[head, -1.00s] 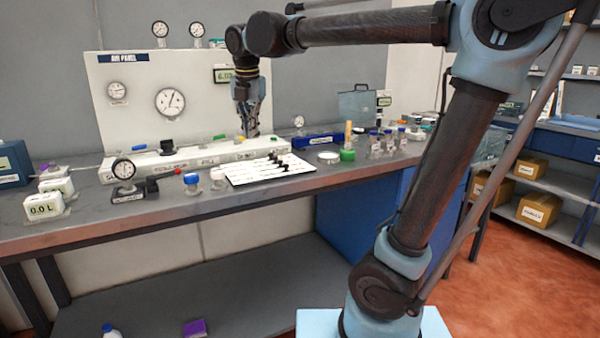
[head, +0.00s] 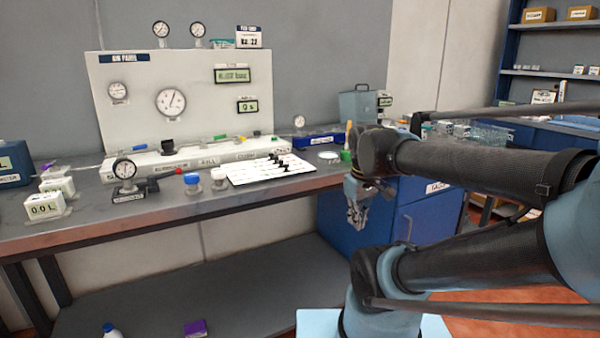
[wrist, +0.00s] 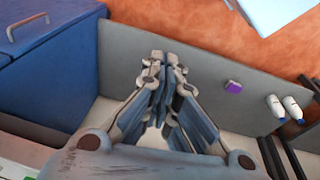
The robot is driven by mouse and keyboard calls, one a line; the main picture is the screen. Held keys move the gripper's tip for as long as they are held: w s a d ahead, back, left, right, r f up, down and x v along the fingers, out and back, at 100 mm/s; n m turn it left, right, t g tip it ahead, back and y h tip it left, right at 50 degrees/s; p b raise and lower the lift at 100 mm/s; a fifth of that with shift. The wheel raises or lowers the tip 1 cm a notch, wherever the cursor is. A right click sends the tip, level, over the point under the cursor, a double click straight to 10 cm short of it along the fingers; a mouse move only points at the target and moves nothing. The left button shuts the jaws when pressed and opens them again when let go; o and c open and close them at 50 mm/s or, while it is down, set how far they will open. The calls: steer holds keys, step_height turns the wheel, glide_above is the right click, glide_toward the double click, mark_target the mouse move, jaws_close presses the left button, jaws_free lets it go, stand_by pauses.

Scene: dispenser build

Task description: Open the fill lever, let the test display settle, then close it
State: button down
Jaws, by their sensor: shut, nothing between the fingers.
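The air panel (head: 135,90) stands upright at the back of the bench, with round gauges and two green displays. The upper display (head: 232,75) seems to read 0.02 bar, and the lower display (head: 247,106) reads 0 s. A white base strip (head: 150,163) along the panel's foot carries small coloured levers. The green lever (head: 220,137) sits above the FILL label (head: 208,161), and a yellow lever (head: 257,133) is to its right. My gripper (head: 357,226) hangs in front of the bench's front edge, well away from the levers. It is shut and empty in the wrist view (wrist: 164,58).
A white board (head: 240,177) with black pieces lies on the bench in front of the strip. A blue cabinet (head: 335,225) is under the bench, behind my gripper.

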steer(key=s+d+f+m, duration=0.3)
steer(key=s+f+m, duration=0.1)
steer(key=f+m, duration=0.1)
steer(key=shift+s+f+m, duration=0.25)
steer(key=shift+f+m, duration=0.15)
steer(key=shift+f, duration=0.4)
steer(key=shift+w+f, duration=0.2)
steer(key=shift+w, duration=0.25)
stand_by(0.7)
steer(key=shift+d, duration=0.45)
steer(key=shift+s, duration=0.1)
